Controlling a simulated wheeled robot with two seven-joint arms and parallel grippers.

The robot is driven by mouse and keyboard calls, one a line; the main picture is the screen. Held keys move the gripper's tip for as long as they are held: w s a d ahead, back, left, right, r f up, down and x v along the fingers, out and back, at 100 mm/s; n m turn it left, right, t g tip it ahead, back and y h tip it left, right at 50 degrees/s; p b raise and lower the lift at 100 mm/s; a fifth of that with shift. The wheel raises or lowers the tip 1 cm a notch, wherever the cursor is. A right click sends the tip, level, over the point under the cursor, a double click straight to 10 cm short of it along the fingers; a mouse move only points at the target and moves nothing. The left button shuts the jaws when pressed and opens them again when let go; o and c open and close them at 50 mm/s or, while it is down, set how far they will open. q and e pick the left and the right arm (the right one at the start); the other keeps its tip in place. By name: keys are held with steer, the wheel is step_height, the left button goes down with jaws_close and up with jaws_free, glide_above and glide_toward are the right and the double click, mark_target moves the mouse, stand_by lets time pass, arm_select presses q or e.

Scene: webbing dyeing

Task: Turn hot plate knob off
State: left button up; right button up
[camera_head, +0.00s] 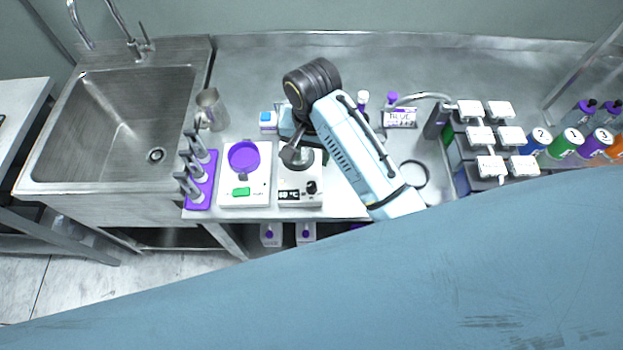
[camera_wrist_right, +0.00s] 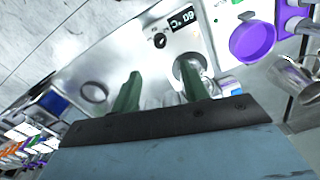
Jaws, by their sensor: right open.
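The hot plate (camera_head: 300,199) is a white unit on the steel counter. Its display (camera_head: 289,195) reads about 60 °C, and its dark knob (camera_head: 312,187) sits to the right of that display. In the right wrist view the black knob (camera_wrist_right: 160,41) shows beyond the fingers, with the display (camera_wrist_right: 182,18) beside it. My right gripper (camera_wrist_right: 160,78) is open, its two green fingers apart with nothing between them. The knob lies ahead of the fingertips, apart from them. In the head view my right arm covers part of the hot plate's back. My left gripper is not in view.
A white unit with a purple dish (camera_head: 243,157) stands just left of the hot plate. Farther left are a purple rack (camera_head: 199,190), a metal pitcher (camera_head: 212,110) and the sink (camera_head: 130,125). A dark ring (camera_head: 427,174) lies to the right. Bottles and white-topped items line the right end.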

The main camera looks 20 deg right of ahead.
mark_target(312, 185)
step_height(312, 185, down, 13)
steer(key=shift+f, duration=0.1)
stand_by(0.4)
jaws_close()
